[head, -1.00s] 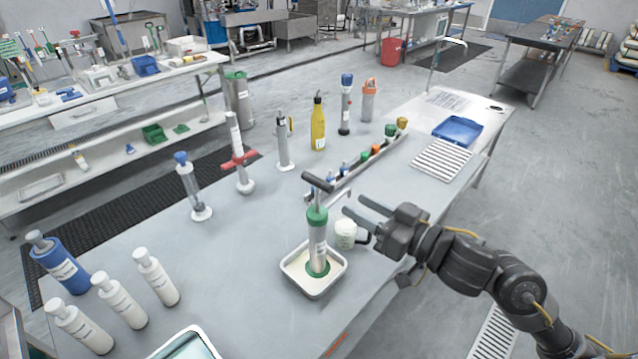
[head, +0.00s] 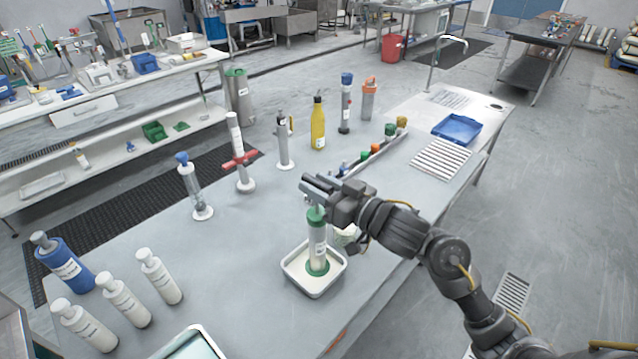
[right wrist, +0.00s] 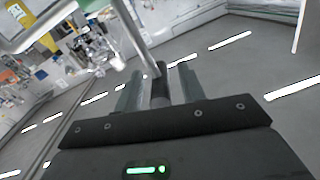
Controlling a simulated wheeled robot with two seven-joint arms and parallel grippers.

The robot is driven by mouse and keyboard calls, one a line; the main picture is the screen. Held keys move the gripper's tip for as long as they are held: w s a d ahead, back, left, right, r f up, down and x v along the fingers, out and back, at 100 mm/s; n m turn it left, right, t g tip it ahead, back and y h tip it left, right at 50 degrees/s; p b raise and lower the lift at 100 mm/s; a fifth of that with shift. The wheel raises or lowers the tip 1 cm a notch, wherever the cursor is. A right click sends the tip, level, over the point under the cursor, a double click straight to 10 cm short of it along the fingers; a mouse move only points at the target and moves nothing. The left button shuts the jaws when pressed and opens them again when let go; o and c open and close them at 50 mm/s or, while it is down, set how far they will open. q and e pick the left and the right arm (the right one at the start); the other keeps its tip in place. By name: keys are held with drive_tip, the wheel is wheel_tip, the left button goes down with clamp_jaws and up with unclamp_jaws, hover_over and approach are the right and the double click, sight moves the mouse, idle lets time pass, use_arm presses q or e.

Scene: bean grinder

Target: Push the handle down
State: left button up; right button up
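The green-and-clear hand pump (head: 317,240) stands upright in a white square tray (head: 296,284) on the table. Its dark T-handle is mostly hidden by my right gripper (head: 311,187) in the head view. In the right wrist view, the dark handle (right wrist: 160,86) lies between the two fingers of my right gripper (right wrist: 160,88). The fingers are close to it on both sides; whether they press on it cannot be told. My left gripper is not in view.
A white jug (head: 345,236) stands right behind the pump, partly covered by my right arm. White bottles (head: 125,300) and a blue bottle (head: 65,264) stand at left. Other pumps and a yellow bottle (head: 318,126) stand behind. The table's middle left is clear.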

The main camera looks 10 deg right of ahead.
sight(319, 213)
clamp_jaws()
wheel_tip(319, 213, down, 5)
drive_tip(key=shift+a+f+b, duration=0.1)
drive_tip(key=shift+f+b, duration=0.1)
drive_tip(key=shift+b, duration=0.8)
drive_tip(key=shift+f, duration=0.45)
drive_tip(key=shift+c, duration=2.3)
unclamp_jaws()
drive_tip(key=o, duration=0.5)
drive_tip(key=shift+w, duration=0.1)
drive_tip(key=shift+c, duration=0.2)
drive_tip(key=shift+r, duration=0.1)
